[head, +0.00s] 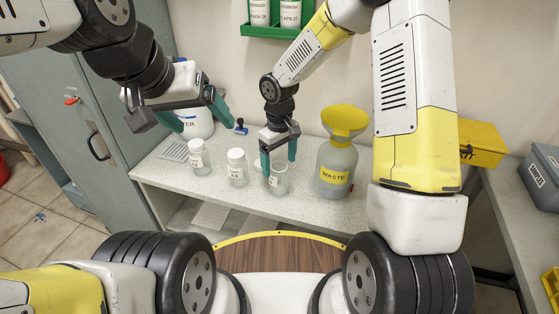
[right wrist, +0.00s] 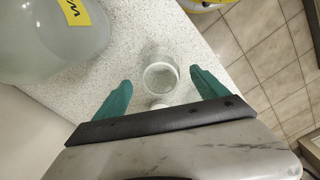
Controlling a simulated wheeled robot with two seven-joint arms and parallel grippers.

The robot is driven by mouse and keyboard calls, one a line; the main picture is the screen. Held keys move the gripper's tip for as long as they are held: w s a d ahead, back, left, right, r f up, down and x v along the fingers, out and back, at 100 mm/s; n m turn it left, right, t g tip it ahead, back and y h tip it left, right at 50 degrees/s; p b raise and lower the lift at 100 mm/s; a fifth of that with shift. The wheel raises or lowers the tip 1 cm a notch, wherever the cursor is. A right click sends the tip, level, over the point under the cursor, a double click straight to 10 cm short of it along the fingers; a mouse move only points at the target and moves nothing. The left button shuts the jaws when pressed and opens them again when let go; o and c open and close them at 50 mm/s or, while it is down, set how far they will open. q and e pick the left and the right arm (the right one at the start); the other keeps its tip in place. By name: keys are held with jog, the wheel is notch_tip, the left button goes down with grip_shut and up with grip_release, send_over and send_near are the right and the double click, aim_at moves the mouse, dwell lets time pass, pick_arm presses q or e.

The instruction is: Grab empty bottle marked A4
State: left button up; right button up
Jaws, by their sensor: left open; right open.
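Three small clear glass bottles stand in a row on the bench. The left bottle (head: 199,160) and the middle bottle (head: 237,168) have white caps; the right bottle (head: 279,181) looks uncapped and empty. Their labels are too small to read surely, so I cannot tell which is A4. My right gripper (head: 279,160) points down at the right bottle, open. In the right wrist view the uncapped bottle (right wrist: 160,78) shows beyond and between the parted teal fingers (right wrist: 161,93), apparently not gripped. My left gripper (head: 194,113) is open and empty, above the left end of the bench.
The grey waste jug (head: 335,165) with its yellow funnel stands close right of the right bottle. A white jug (head: 196,127) stands behind, partly hidden by my left gripper. A green rack (head: 275,31) hangs on the wall. The bench front (head: 205,195) is clear.

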aim_at(279, 173)
notch_tip(279, 173, down, 5)
jog(key=shift+r, duration=0.2)
jog(key=shift+c, duration=0.2)
jog(key=c, duration=1.4)
